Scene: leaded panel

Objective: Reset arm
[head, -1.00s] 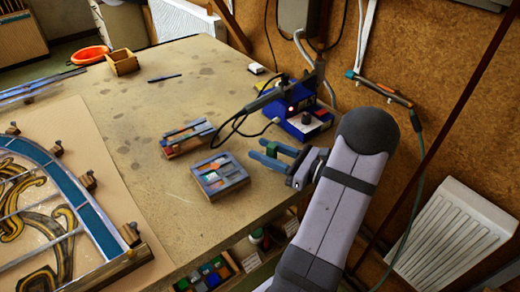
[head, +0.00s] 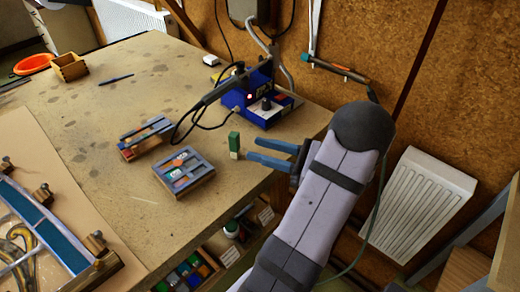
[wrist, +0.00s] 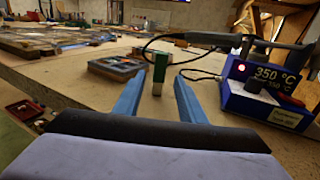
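My gripper (head: 251,150) is at the table's right edge, its two blue fingers apart with nothing between them. A small upright block, green above and pale below (head: 234,142), stands just beyond the fingertips. In the wrist view the green block (wrist: 160,68) shows in line with the gap between the fingers (wrist: 158,90), clear of both. The leaded panel (head: 45,230) lies at the lower left, partly out of view.
A blue soldering station (head: 262,108) reading 350 °C, with cables, stands behind the gripper. A grey tray (head: 184,172) and a small rack (head: 145,138) lie left of it. Bins (head: 190,272) sit below the table edge. A radiator (head: 415,203) is at right.

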